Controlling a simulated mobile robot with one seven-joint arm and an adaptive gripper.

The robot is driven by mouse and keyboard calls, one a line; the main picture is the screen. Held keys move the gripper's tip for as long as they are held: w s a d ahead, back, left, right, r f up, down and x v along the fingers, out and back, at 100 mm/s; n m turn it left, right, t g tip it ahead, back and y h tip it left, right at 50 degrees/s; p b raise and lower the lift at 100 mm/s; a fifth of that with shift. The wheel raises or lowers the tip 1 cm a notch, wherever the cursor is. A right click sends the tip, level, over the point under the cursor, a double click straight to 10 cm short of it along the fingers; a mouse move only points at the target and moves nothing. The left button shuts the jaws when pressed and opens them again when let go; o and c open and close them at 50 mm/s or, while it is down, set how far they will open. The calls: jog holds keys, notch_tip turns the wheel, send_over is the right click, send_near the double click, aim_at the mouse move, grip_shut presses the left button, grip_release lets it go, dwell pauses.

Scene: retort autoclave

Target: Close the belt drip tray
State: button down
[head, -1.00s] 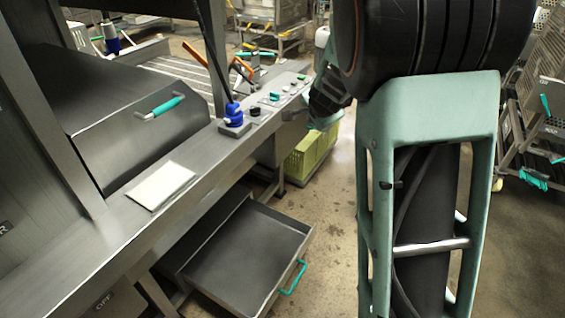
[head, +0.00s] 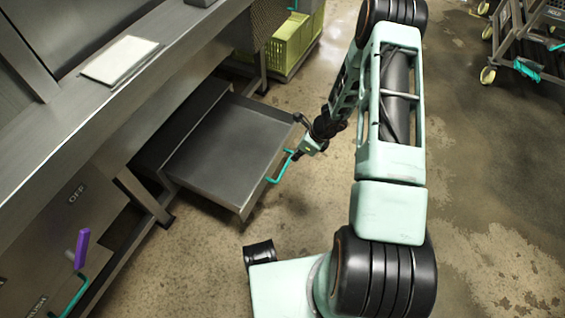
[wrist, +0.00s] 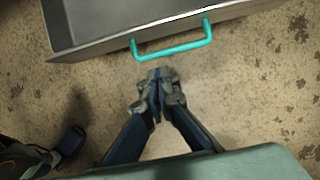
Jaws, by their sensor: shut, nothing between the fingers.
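The belt drip tray (head: 225,140) is a shallow grey metal drawer, pulled well out from under the steel counter. Its front carries a teal bar handle (head: 284,168). In the wrist view the tray's front wall (wrist: 130,37) crosses the top, with the teal handle (wrist: 172,48) sticking out from it. My gripper (head: 303,152) is at the tray's front, close to the handle. In the wrist view my gripper (wrist: 158,78) is shut and empty, with its fingertips just short of the handle.
The steel counter (head: 150,75) with a white pad (head: 119,60) runs above the tray. A yellow-green crate (head: 290,42) stands on the floor behind. A wheeled cart (head: 530,45) is far right. The floor (head: 480,190) at right is bare.

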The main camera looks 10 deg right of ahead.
jog(key=b+x, duration=0.1)
jog(key=x, duration=0.2)
jog(key=w+a+b+x, duration=0.1)
jog(key=x, duration=0.3)
jog(key=a+r+b+x, duration=0.1)
jog(key=x, duration=0.3)
jog(key=shift+w+d, duration=0.1)
jog(key=shift+w, duration=0.05)
jog(key=shift+w+a, duration=0.35)
jog(key=shift+a, duration=0.15)
